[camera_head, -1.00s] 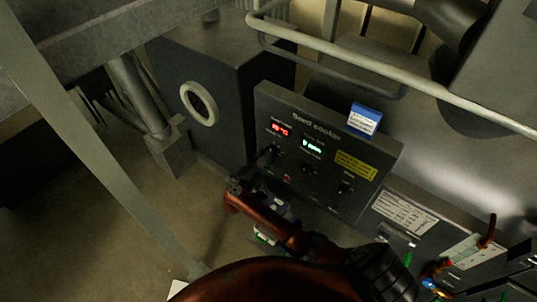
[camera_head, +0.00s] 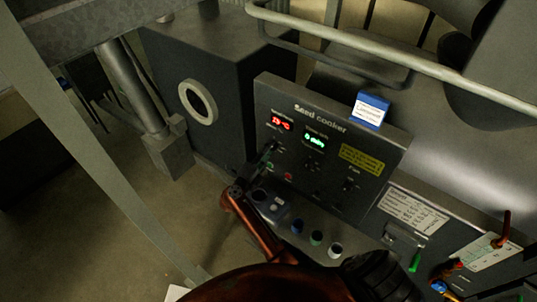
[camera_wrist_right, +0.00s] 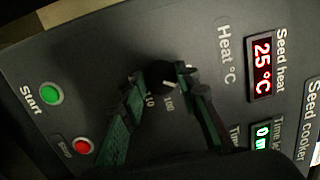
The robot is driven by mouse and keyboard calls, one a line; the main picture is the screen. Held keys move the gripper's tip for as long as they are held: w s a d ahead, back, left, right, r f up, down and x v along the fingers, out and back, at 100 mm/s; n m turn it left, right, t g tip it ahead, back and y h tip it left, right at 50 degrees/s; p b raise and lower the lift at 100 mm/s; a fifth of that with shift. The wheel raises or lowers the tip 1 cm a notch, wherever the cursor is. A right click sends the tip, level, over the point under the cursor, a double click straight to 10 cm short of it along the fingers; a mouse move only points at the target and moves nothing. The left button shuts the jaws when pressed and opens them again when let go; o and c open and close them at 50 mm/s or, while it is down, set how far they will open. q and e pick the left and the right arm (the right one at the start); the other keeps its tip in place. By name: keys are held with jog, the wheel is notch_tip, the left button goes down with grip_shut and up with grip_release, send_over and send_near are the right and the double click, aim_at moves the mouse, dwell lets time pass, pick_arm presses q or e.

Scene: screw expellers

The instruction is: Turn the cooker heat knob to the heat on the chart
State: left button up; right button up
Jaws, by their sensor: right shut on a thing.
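The seed cooker panel (camera_head: 330,185) is a dark upright box with a red seed heat display (camera_head: 282,123). In the right wrist view this display (camera_wrist_right: 263,67) reads 25 °C. The black heat knob (camera_wrist_right: 158,77), with small scale numbers beside it, is partly hidden by the fingers. My right gripper (camera_wrist_right: 163,84) has one finger on each side of the knob and is shut on it. In the head view my right gripper (camera_head: 269,152) is at the panel's left part, hiding the knob. A white printed chart (camera_head: 413,213) is right of the panel; its text is unreadable. My left gripper is not in view.
A green start button (camera_wrist_right: 50,94) and a red stop button (camera_wrist_right: 83,146) are near the fingers. A green time display (camera_head: 314,141) and a fan switch (camera_head: 349,186) are on the panel. A blue-topped card (camera_head: 369,111) stands on top. Several small cups (camera_head: 316,237) stand below.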

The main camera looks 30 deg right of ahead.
jog(key=shift+f+m+b, duration=0.15)
jog(key=shift+m+b, duration=0.7)
jog(key=shift+m, duration=0.15)
jog(key=o, duration=1.1)
